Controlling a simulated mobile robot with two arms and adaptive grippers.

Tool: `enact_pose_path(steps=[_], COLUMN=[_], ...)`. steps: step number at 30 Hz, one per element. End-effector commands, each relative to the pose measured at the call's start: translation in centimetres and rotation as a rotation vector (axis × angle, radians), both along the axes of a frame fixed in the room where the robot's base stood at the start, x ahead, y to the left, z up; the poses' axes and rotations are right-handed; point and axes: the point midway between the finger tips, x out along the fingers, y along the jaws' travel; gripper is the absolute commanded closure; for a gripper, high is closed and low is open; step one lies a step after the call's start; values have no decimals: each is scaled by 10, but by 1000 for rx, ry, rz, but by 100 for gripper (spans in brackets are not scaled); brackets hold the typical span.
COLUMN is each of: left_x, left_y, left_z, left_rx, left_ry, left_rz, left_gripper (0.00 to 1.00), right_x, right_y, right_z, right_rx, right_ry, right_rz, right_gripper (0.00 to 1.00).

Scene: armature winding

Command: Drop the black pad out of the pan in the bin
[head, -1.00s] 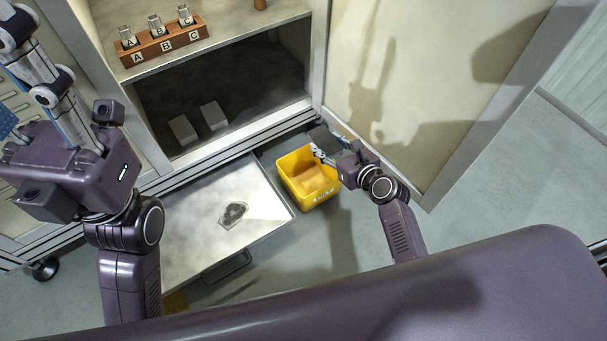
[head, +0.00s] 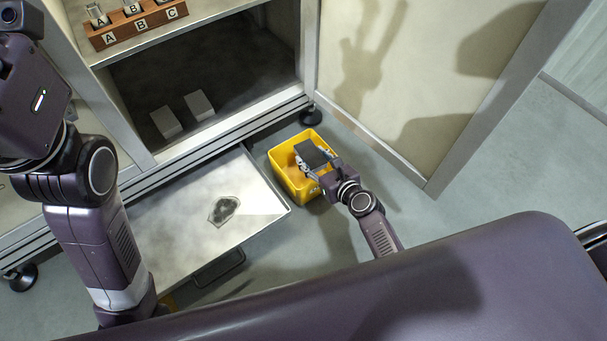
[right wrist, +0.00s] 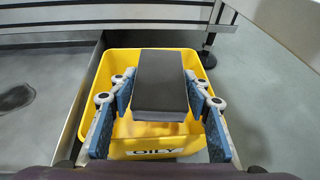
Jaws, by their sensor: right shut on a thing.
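The black pad (head: 312,152) is a dark rectangular block with a grey front edge. My right gripper (head: 311,161) is shut on it, with a blue-padded finger on each side. The pad is also large in the right wrist view (right wrist: 160,80). It is above the yellow bin (head: 292,184), over its opening. The bin (right wrist: 110,145) stands on the floor and has an "OILY" label on its front. The pan (head: 165,225) is a wide, shallow, pale tray left of the bin, with a dark wet patch (head: 224,209) on it. My left arm shows at the left, its fingers out of frame.
A cabinet with an open lower bay holding two pale blocks (head: 200,106) stands behind. A wooden rack (head: 135,24) marked A, B, C sits on its shelf. An open cabinet door (head: 400,90) rises behind and right of the bin. Floor on the right is clear.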

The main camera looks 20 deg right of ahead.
Motion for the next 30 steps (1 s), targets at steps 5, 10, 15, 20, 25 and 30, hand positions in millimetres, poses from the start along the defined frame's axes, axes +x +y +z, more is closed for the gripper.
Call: enact_pose_path(steps=[5,10,15,20,25,30], left_x=[-5,-5,-5,-5,-5,-5], left_y=[0,-1,-1,-1,-1,0], left_z=[2,3,3,3,3,3], left_rx=[1,1,1,1,1,1], left_ry=[-19,-19,-19,-19,-19,-18], left_rz=[1,1,1,1,1,1], left_gripper=[60,60,60,60,60,60], right_x=[0,0,0,0,0,-6], right_y=[0,0,0,0,0,-1], right_z=[-5,-5,-5,-5,-5,-4], right_rx=[-2,-1,-1,-1,-1,0], right_ry=[-1,0,0,0,1,1], right_rz=[1,0,0,0,0,0], right_gripper=[80,80,47,35,35,35])
